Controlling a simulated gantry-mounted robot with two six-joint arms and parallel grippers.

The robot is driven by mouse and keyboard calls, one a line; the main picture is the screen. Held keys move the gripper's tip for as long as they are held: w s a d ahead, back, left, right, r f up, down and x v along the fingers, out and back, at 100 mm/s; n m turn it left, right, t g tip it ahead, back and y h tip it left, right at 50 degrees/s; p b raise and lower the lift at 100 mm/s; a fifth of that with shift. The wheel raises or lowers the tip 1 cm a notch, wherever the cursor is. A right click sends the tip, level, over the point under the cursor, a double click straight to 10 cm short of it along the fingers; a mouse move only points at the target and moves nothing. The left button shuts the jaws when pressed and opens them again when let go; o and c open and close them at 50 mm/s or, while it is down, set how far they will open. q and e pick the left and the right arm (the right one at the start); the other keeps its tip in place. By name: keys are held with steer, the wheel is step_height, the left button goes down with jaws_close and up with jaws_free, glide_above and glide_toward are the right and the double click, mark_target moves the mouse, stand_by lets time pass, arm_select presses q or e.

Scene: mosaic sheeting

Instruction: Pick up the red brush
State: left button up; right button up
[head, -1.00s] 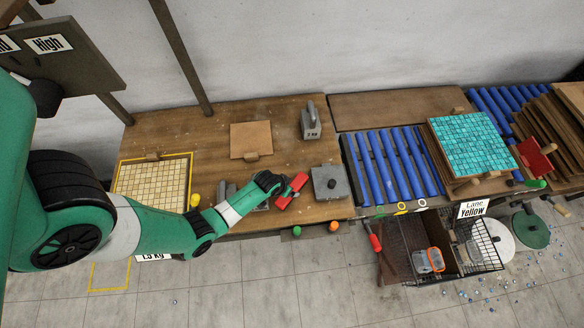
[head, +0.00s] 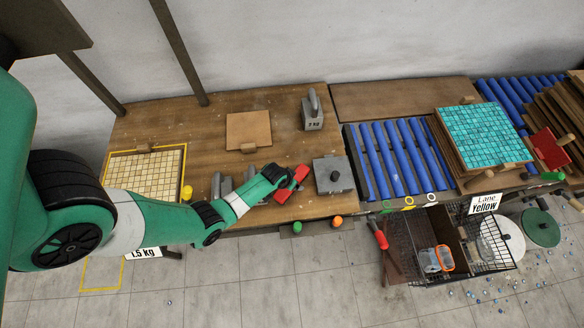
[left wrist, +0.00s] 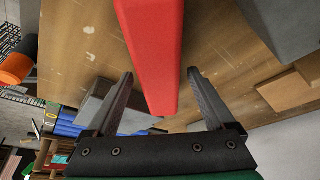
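The red brush (head: 291,184), a long red block, lies at the front of the wooden table in the head view. In the left wrist view the red brush (left wrist: 155,50) runs between my left fingers, with a gap on each side. My left gripper (head: 280,176) is at the brush; in the left wrist view the gripper (left wrist: 161,75) is open and not clamped on it. Bristles cannot be made out. My right gripper is not in view.
A grey block with a dark knob (head: 334,176) stands just right of the brush. Grey pieces (head: 222,185) lie left of it, near my arm. A 2 KG weight (head: 313,112) and a brown board (head: 249,130) are farther back. Green (head: 297,227) and orange (head: 337,222) buttons are on the front edge.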

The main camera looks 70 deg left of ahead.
arm_select(q)
jaws_close()
steer(key=shift+r, duration=0.1)
step_height(320, 180, up, 4)
steer(key=p, duration=0.4)
steer(key=shift+s+d+r, duration=0.1)
steer(key=shift+d+r, duration=0.05)
steer(key=s+d+r+p, duration=0.7)
steer(key=d+r+p, duration=0.1)
steer(key=d+p, duration=0.2)
steer(key=shift+s+d+r, duration=0.3)
steer(key=shift+s+d, duration=0.1)
steer(key=shift+d, duration=0.15)
steer(key=shift+c, duration=2.2)
jaws_free()
steer(key=c, duration=0.7)
